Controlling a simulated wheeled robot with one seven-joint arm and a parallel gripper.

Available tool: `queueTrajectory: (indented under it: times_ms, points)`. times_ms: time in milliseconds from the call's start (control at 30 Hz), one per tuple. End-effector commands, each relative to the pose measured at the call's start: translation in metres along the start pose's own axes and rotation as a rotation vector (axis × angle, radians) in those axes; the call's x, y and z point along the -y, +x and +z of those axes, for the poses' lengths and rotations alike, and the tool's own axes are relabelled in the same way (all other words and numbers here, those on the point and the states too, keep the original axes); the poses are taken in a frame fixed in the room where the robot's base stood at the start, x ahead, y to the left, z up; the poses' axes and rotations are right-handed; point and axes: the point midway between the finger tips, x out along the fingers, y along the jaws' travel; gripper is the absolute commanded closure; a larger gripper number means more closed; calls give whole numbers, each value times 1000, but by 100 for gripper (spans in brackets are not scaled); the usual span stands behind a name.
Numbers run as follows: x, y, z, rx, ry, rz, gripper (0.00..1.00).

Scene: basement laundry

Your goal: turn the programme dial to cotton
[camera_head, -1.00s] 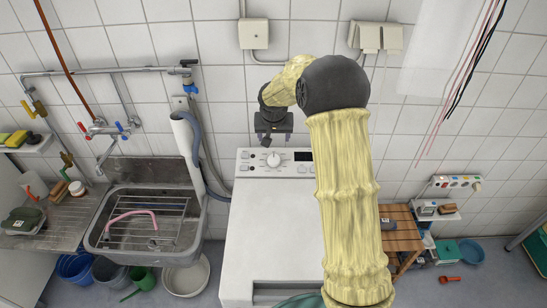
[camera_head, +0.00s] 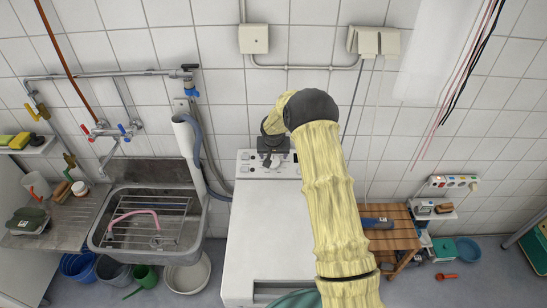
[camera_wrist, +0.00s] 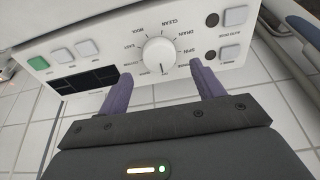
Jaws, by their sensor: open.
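The programme dial (camera_wrist: 159,55) is a round white knob on the white control panel (camera_wrist: 105,45) of the washing machine (camera_head: 265,235). The wrist view shows the panel upside down, with labels such as WOOL, CLEAN, DRAIN and SPIN around the dial. In the head view my gripper (camera_head: 272,157) is over the panel and mostly hides the dial.
On the panel are a dark display (camera_wrist: 85,79), a green button (camera_wrist: 38,63) and pale square buttons. A steel sink (camera_head: 150,245) stands to the left and a wooden stool (camera_head: 395,235) to the right. Tiled wall with pipes is close behind the machine.

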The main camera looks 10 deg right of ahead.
Motion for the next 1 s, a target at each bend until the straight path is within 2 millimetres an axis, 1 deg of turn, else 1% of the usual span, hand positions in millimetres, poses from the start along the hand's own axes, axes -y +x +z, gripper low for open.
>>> queueTrajectory:
  times_ms: [200, 333, 467, 700, 767, 800, 933, 1000]
  points:
    - [0, 28, 0, 1, 0, 0, 33]
    - [0, 40, 0, 1, 0, 0, 33]
    - [0, 46, 0, 0, 0, 0, 33]
    - [0, 46, 0, 0, 0, 0, 33]
    - [0, 46, 0, 0, 0, 0, 43]
    - [0, 46, 0, 0, 0, 0, 51]
    - [0, 46, 0, 0, 0, 0, 76]
    - [0, 46, 0, 0, 0, 0, 76]
